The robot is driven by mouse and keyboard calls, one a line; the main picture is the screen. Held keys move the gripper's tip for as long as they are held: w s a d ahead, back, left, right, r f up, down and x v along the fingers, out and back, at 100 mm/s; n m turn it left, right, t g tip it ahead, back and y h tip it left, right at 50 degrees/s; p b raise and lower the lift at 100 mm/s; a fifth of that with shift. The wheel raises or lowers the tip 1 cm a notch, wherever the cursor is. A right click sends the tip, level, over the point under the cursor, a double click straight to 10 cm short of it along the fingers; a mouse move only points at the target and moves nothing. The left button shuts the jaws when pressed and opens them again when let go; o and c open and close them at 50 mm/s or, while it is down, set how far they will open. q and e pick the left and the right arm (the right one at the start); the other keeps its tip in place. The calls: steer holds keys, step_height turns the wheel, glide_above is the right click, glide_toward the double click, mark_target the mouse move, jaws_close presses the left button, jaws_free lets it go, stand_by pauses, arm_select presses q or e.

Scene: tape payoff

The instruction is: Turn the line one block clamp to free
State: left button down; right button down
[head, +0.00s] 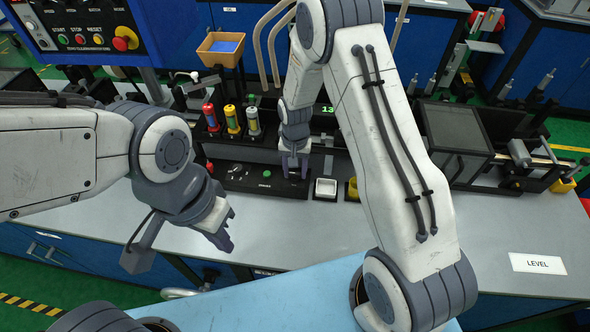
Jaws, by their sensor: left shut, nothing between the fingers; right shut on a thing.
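My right gripper (292,172) reaches down from my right arm to the black panel (250,183) at the front of the bench unit. It is shut on a small part there, mostly hidden by the fingers. I cannot tell for sure that this part is the line one block clamp, nor which way it is turned. My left gripper (226,243) is shut and empty, above the grey bench top and left of the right gripper.
Red, yellow and grey cylinders (232,119) stand behind the panel. A small white tray (325,188) sits right of the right gripper, with a yellow part (352,188) beside it. A control box (85,30) is at upper left. The bench front (290,235) is clear.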

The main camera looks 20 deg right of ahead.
mark_target(295, 173)
steer(key=shift+c, duration=1.6)
jaws_free()
steer(key=shift+r, duration=0.6)
step_height(295, 173, up, 9)
steer(key=b, duration=0.2)
steer(key=shift+r, duration=0.2)
